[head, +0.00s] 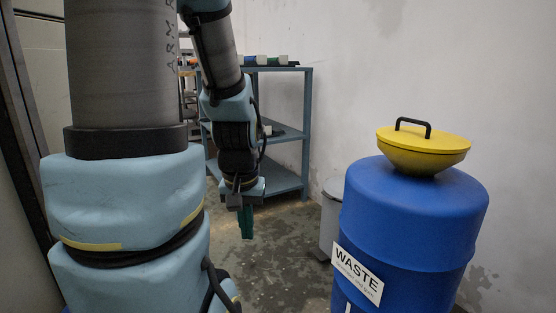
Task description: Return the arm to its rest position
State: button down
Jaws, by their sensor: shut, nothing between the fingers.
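My arm reaches up at the left and bends down again in the middle of the head view. My gripper (246,222) hangs at its end, pointing down, with its green fingers together and nothing visible between them. It is in free space above the wet floor, left of the blue waste barrel and in front of the shelf. It touches nothing that I can see.
A blue waste barrel (408,225) with a yellow funnel-shaped lid (424,148) and black handle stands at the right. A grey bin (329,222) is partly hidden behind it. A blue metal shelf (292,125) with small items stands behind my arm. White wall at right.

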notch_tip(320, 180, up, 38)
jog(key=p, duration=3.8)
jog(key=shift+s, duration=0.2)
jog(key=shift+r, duration=0.1)
